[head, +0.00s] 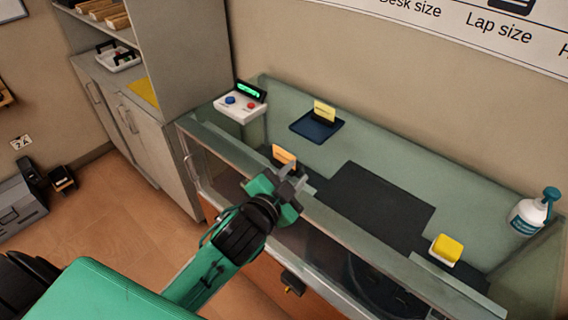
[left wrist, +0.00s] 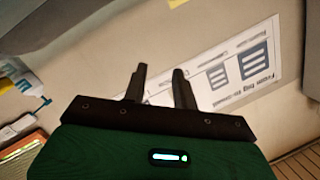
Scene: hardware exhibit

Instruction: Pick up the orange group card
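The orange group card (head: 284,156) stands upright at the left of the display case, just behind its front edge. Its lower part is partly hidden by the rim and my gripper. My left gripper (head: 292,176) is just in front of and below the card in the head view, with its two fingers apart. In the left wrist view the fingers (left wrist: 160,88) are apart with nothing between them; the wall poster (left wrist: 235,68) is behind them. The orange card cannot be made out there. My right gripper is not in view.
A yellow card (head: 324,111) stands on a dark blue tray (head: 316,127). A white button box (head: 240,106) is at the back left. A dark mat (head: 376,205), a yellow block (head: 446,249) and a pump bottle (head: 531,213) lie rightward. The glass front (head: 225,177) is an obstacle.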

